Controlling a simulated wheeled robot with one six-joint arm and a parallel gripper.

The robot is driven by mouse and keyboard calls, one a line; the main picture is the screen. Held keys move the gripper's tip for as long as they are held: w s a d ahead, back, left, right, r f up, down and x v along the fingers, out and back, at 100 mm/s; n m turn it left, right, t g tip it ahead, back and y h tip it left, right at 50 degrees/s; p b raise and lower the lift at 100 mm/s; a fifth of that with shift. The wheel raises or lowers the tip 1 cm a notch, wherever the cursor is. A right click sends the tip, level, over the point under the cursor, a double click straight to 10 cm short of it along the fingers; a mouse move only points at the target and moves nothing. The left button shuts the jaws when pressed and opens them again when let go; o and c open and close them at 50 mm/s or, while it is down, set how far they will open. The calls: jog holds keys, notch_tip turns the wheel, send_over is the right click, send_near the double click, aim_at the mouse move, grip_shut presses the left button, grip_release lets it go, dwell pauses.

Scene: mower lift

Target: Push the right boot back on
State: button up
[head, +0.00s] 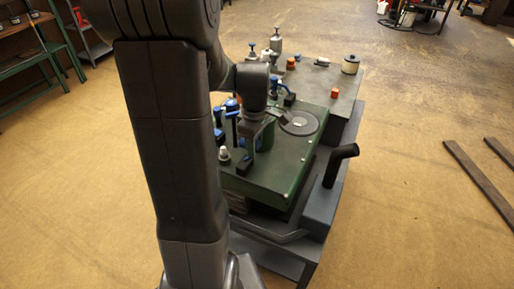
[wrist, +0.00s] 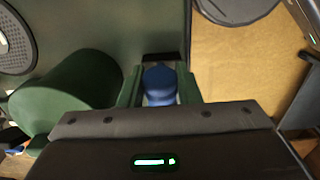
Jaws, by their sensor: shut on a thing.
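My gripper (wrist: 160,90) shows in the wrist view with a finger on each side of a rounded blue piece (wrist: 161,84), and it is shut on it. The blue piece looks like the boot, though I cannot be sure it is the right one. A black block (wrist: 160,58) lies just beyond the fingertips; whether the blue piece touches it I cannot tell. In the head view my gripper (head: 247,152) points down over the near part of the green machine deck (head: 268,182); the held piece is mostly hidden there by my arm.
A grey disc (head: 299,122) lies on the deck, with several blue-topped fittings around. A black handle (head: 341,160) rises at the right. Floor is clear to the right, short of dark planks (head: 478,180).

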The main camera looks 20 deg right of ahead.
jog(key=shift+w+a+r+p, duration=0.3)
jog(key=shift+w+a+p, duration=0.1)
jog(key=shift+w+a, duration=1.05)
jog(key=shift+w, duration=0.3)
jog(key=shift+w+a+f+b, duration=0.15)
jog(key=shift+w+a+f, duration=0.25)
jog(key=shift+w+a, duration=0.25)
jog(key=shift+w+a+f+b, duration=0.2)
jog(key=shift+w+a+f, duration=0.15)
jog(key=shift+w+a, duration=0.35)
jog(key=shift+w+a+f+b, duration=0.15)
jog(key=shift+w+a+f, duration=0.3)
jog(key=shift+w, duration=0.35)
jog(key=shift+w+a+f+b, duration=0.25)
jog(key=shift+a+f+b, duration=0.1)
jog(key=shift+f, duration=0.15)
jog(key=shift+w+a+f+b, duration=0.2)
jog(key=shift+w+f+b, duration=0.1)
jog(key=shift+f, duration=0.15)
jog(key=shift+s, duration=0.1)
